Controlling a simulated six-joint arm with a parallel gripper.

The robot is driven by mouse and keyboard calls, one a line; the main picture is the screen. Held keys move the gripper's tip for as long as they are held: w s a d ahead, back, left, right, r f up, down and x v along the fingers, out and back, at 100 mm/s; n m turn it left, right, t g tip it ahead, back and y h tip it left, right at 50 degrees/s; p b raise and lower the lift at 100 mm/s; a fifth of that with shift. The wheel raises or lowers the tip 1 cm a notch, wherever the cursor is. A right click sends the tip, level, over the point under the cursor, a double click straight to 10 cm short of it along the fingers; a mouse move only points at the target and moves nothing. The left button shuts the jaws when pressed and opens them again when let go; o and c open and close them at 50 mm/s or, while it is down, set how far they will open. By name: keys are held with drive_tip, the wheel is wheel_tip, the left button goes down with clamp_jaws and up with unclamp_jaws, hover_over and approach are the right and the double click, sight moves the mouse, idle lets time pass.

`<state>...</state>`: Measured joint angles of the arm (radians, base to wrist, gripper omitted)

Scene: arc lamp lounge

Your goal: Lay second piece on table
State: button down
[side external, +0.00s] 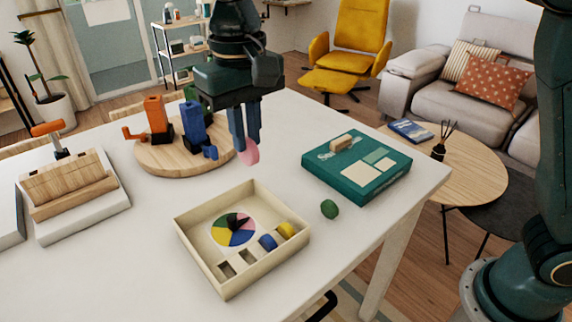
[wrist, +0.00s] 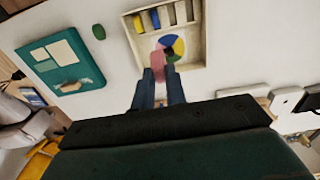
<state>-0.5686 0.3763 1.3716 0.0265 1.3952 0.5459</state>
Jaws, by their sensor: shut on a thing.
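My gripper (side external: 244,142) is shut on a pink piece (side external: 250,154), held above the white table (side external: 340,240) behind the cream tray (side external: 194,254). In the wrist view the pink piece (wrist: 158,66) shows between the fingertips, overlapping the tray's near edge. A green piece (side external: 329,209) lies on the table, right of the tray and in front of the teal box. In the tray, a blue piece (side external: 267,242) and a yellow piece (side external: 286,230) sit in slots; two other slots look empty.
The tray has a coloured wheel (side external: 233,229). The teal box (side external: 357,168) stands at the right. A round wooden board (side external: 173,158) with orange and blue devices stands behind, left of my gripper. A wooden-topped device (side external: 75,198) is far left.

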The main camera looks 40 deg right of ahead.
drive_tip(key=w+d, duration=0.4)
drive_tip(key=d, duration=0.4)
drive_tip(key=w+d, duration=0.4)
drive_tip(key=d, duration=0.4)
drive_tip(key=shift+d, duration=0.2)
drive_tip(key=shift+f, duration=0.1)
wheel_tip(320, 180, down, 16)
drive_tip(key=shift+r, duration=0.2)
drive_tip(key=shift+f, duration=0.1)
drive_tip(key=shift+f, duration=2)
drive_tip(key=shift+f, duration=0.15)
drive_tip(key=c, duration=1.4)
unclamp_jaws()
drive_tip(key=shift+c, duration=0.2)
